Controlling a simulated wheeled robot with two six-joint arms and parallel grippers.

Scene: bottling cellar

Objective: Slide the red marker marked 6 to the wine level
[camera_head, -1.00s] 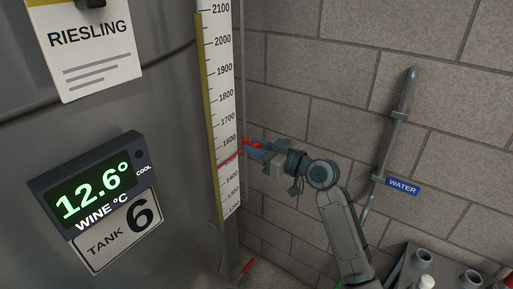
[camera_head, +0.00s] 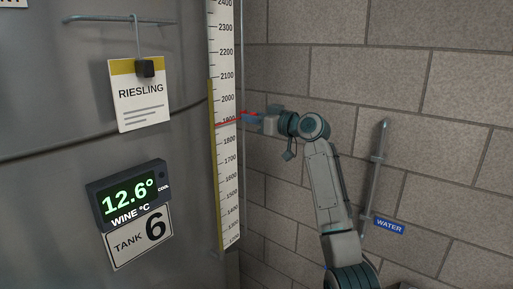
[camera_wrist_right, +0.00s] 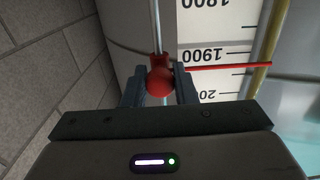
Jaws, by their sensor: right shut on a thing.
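The red marker (camera_head: 247,114) sits on the thin rod beside the white scale. Its red pointer (camera_head: 228,123) lies across the scale near 1900. My right gripper (camera_head: 253,117) is shut on the marker's red knob (camera_wrist_right: 160,81), which shows between the fingers in the right wrist view. There the pointer is slightly past the 1900 line toward 2000. The yellow wine column (camera_head: 215,170) in the sight tube left of the scale (camera_head: 229,165) ends a little below the 2100 label, above the pointer. No 6 is readable on the marker. My left gripper is not in view.
The steel tank (camera_head: 60,190) fills the left, with a RIESLING card (camera_head: 140,100), a temperature display (camera_head: 128,195) and a TANK 6 plate (camera_head: 138,240). A block wall (camera_head: 430,80) stands behind my right arm, with a water pipe (camera_head: 378,160) on it.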

